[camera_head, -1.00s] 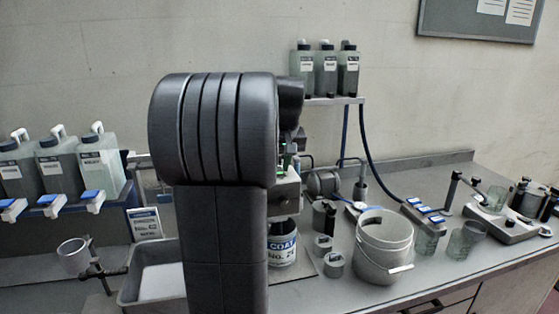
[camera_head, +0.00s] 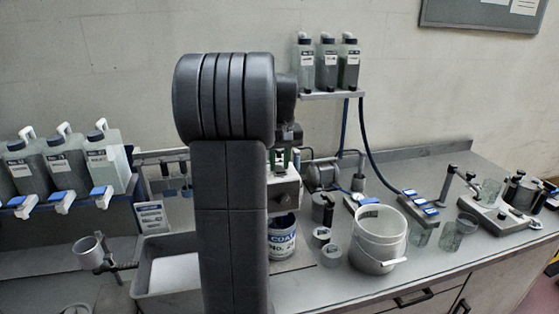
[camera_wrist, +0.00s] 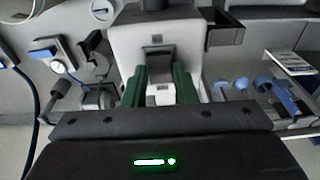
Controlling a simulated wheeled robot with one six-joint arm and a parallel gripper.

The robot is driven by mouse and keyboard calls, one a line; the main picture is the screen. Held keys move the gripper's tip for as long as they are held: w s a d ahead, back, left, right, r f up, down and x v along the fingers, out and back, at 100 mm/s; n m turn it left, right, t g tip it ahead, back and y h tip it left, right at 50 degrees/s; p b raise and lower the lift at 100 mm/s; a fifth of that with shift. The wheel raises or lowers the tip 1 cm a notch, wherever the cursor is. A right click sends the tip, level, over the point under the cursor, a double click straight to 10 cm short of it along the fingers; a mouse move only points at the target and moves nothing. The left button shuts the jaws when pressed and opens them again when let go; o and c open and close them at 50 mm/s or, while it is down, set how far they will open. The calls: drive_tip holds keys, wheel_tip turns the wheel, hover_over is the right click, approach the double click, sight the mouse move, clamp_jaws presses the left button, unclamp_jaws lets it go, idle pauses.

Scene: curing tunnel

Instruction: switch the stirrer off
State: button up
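The stirrer is a pale box-shaped unit (camera_head: 283,190) above a can labelled COAT (camera_head: 283,240), mostly behind my arm in the head view. In the wrist view the stirrer's white housing (camera_wrist: 185,45) fills the upper middle. A dark recess and a small light switch-like part (camera_wrist: 160,93) show on its near face. My gripper (camera_wrist: 159,80) has two green fingers apart, one on each side of that part, with nothing clearly held. I cannot tell whether the fingers touch the housing. The green fingertips also show at the stirrer in the head view, partly hidden.
A white bucket (camera_head: 380,238) and small pots (camera_head: 331,255) stand right of the can. A grey tray (camera_head: 150,295) and a rack of jugs (camera_head: 65,165) are at left.

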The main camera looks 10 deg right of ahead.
drive_tip(key=o, duration=0.4)
drive_tip(key=shift+c, duration=0.2)
drive_tip(key=shift+r, duration=0.1)
wheel_tip(320, 180, up, 14)
drive_tip(key=s, duration=0.2)
drive_tip(key=shift+f+b, duration=0.2)
drive_tip(key=shift+b, duration=0.1)
drive_tip(key=shift+w+f, duration=0.1)
drive_tip(key=shift+f, duration=0.05)
drive_tip(key=f, duration=0.4)
drive_tip(key=w+f, duration=0.1)
drive_tip(key=f, duration=0.8)
drive_tip(key=shift+w+f+p, duration=0.35)
drive_tip(key=shift+w+f, duration=0.05)
drive_tip(key=shift+b, duration=0.45)
drive_tip(key=shift+s+r, duration=0.1)
drive_tip(key=shift+r+p, duration=0.15)
drive_tip(key=shift+p, duration=0.15)
